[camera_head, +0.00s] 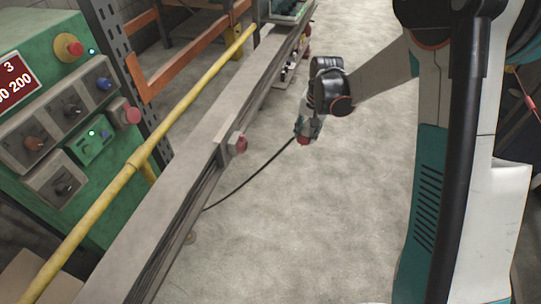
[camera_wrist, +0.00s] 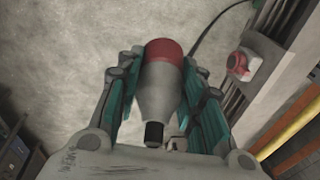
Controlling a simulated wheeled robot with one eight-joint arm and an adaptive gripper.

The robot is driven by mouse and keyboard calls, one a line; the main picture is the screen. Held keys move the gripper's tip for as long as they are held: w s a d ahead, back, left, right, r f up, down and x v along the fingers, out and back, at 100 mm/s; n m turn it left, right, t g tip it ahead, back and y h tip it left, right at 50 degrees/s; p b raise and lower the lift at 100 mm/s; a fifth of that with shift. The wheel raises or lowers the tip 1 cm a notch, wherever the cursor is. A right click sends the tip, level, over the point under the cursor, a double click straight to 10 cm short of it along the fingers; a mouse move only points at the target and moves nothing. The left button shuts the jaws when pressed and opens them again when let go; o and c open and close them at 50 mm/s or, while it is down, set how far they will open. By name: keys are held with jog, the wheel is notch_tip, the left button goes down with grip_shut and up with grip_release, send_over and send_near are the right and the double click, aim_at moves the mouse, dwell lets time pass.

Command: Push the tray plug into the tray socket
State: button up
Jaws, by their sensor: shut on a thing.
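The tray plug (camera_wrist: 160,92) is a grey, bottle-shaped body with a red end and a black stub; in the head view its red end (camera_head: 304,141) shows below my gripper. My gripper (camera_head: 309,123) is shut on the plug, with teal fingers on both sides of it in the wrist view (camera_wrist: 162,76). The tray socket (camera_head: 238,143) is a grey box with a red round front on the side of the long rail, left of my gripper. It also shows in the wrist view (camera_wrist: 240,66), right of the plug. Plug and socket are clearly apart.
A long grey rail (camera_head: 196,160) runs beside a yellow pipe (camera_head: 135,168) and a green control panel (camera_head: 85,150). A black cable (camera_head: 247,180) hangs between the rail and my gripper. The concrete floor (camera_head: 300,230) below is clear.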

jog(key=w+a+f+m+t+y+b, duration=0.1)
jog(key=w+a+f+m+y+b, duration=0.1)
jog(key=f, duration=0.6)
jog(key=w+a+f+m+t+y+b, duration=0.2)
jog(key=w+a+f+m+y, duration=0.3)
jog(key=f, duration=0.4)
jog(key=w+a+f+m+t+y+b, duration=0.2)
jog(key=w+a+f+m+y, duration=0.2)
jog(key=w+f+m, duration=0.2)
notch_tip(320, 180, down, 3)
jog(key=shift+a+r+m, duration=0.1)
jog(key=shift+a+m, duration=0.1)
jog(key=shift+m, duration=0.4)
jog(key=shift+w+a, duration=0.15)
jog(key=shift+a, duration=0.05)
jog(key=a, duration=0.1)
jog(key=w+a, duration=0.1)
jog(key=a, duration=0.1)
jog(key=w+a, duration=0.1)
jog(key=a, duration=0.1)
jog(key=shift+s+r, duration=0.1)
jog(key=shift+w+a, duration=0.2)
jog(key=shift+a, duration=0.45)
dwell(0.7)
